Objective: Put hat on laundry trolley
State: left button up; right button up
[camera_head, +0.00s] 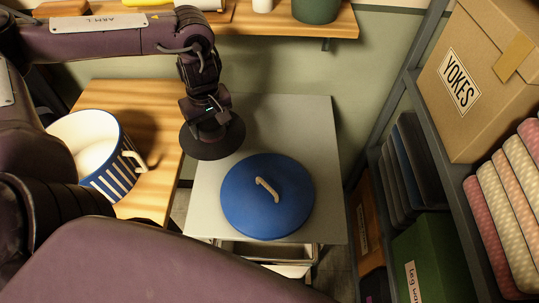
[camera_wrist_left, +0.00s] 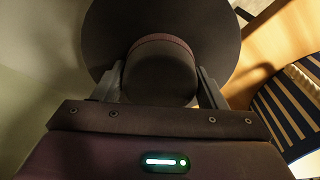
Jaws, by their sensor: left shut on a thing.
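A dark round-brimmed hat (camera_head: 208,148) is in my left gripper (camera_head: 213,117), which is shut on it. In the left wrist view the hat's crown (camera_wrist_left: 161,82) sits between the two fingers (camera_wrist_left: 160,88), with the wide brim beyond. The laundry trolley seems to be the grey-topped stand (camera_head: 290,118) with a metal frame and pale bin below. In the head view the hat overlaps its left edge; I cannot tell whether it touches the top. My right gripper is not in view.
A blue round thing with a beige loop (camera_head: 268,197) covers the front of the grey top; its back is bare. A striped mug (camera_head: 118,182) stands on the wooden table (camera_head: 150,100) at left. A shelf with boxes (camera_head: 485,75) stands right, a wall shelf (camera_head: 341,24) behind.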

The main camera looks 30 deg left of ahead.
pick_arm(q)
jog(key=shift+w+f, duration=0.1)
jog(key=shift+f, duration=0.45)
jog(key=shift+w, duration=0.15)
jog(key=p, duration=0.3)
send_near(270, 125)
jog(key=a+r, duration=0.1)
jog(key=f, duration=0.1)
jog(key=f+p, duration=0.1)
jog(key=shift+w+d+f, duration=0.15)
jog(key=shift+d+f, duration=0.2)
jog(key=shift+f, duration=0.05)
jog(key=shift+a+f, duration=0.15)
jog(key=shift+f, duration=0.4)
notch_tip(270, 125, down, 3)
jog(key=shift+r+p, duration=0.1)
jog(key=shift+p, duration=0.45)
